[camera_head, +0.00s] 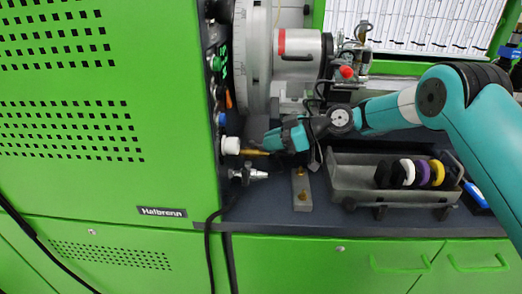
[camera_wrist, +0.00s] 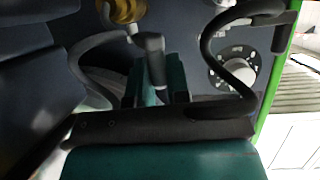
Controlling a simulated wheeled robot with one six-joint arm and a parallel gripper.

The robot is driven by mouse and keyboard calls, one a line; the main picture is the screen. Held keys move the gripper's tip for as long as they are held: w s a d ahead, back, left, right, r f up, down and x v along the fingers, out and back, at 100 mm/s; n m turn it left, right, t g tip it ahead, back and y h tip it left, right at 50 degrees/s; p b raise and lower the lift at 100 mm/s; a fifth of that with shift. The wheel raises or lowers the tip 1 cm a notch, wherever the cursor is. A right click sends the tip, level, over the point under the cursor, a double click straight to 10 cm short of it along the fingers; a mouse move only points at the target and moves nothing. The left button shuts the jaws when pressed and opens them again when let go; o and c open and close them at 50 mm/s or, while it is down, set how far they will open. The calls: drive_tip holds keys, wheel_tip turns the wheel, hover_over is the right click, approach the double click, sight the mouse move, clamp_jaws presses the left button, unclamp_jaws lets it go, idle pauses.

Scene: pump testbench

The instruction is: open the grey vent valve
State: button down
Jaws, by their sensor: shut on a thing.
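My gripper (camera_head: 268,142) is at the side of the green cabinet, in front of its dark connection panel. In the wrist view my gripper (camera_wrist: 163,85) has its two teal fingers close around a grey rounded handle (camera_wrist: 154,58), which looks like the grey vent valve's. It is shut on this handle. The handle stands up between the fingers, and its lower part is hidden by them. In the head view the gripper covers the handle. The handle's exact angle is hard to tell.
A white knob (camera_head: 230,145) and a silver fitting (camera_head: 249,174) stick out of the panel close to my gripper. The wrist view shows a black hose (camera_wrist: 228,60) near a round dial (camera_wrist: 232,75). A grey tray (camera_head: 352,172) with coloured rings stands on the bench.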

drive_tip(key=shift+f+g, duration=0.2)
drive_tip(key=shift+g, duration=0.2)
drive_tip(key=c, duration=1.1)
unclamp_jaws()
